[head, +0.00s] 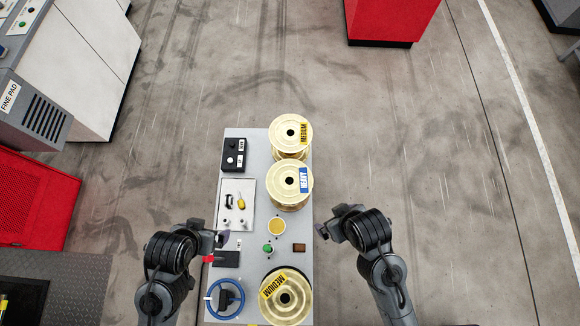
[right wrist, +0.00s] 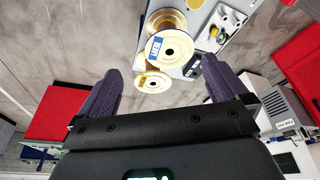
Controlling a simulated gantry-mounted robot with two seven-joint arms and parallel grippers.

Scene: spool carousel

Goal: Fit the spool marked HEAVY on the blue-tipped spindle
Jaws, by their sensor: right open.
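The HEAVY spool (head: 284,187) is gold with a blue label and stands on the grey bench in the head view. It also shows in the right wrist view (right wrist: 176,50), beyond and between my fingers. My right gripper (head: 325,229) is open and empty, to the right of the bench and apart from the spool; its dark fingers show in its wrist view (right wrist: 163,88). My left gripper (head: 220,240) is over the bench's left side, and its jaw opening is not clear. I cannot make out a blue-tipped spindle in either view.
A MEDIUM spool (head: 283,127) stands behind the HEAVY one; another MEDIUM spool (head: 291,308) is at the near end. A blue handwheel (head: 225,284), green button (head: 268,248), yellow disc (head: 277,226), brown block (head: 299,247) and tool tray (head: 228,214) share the bench (head: 262,150).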

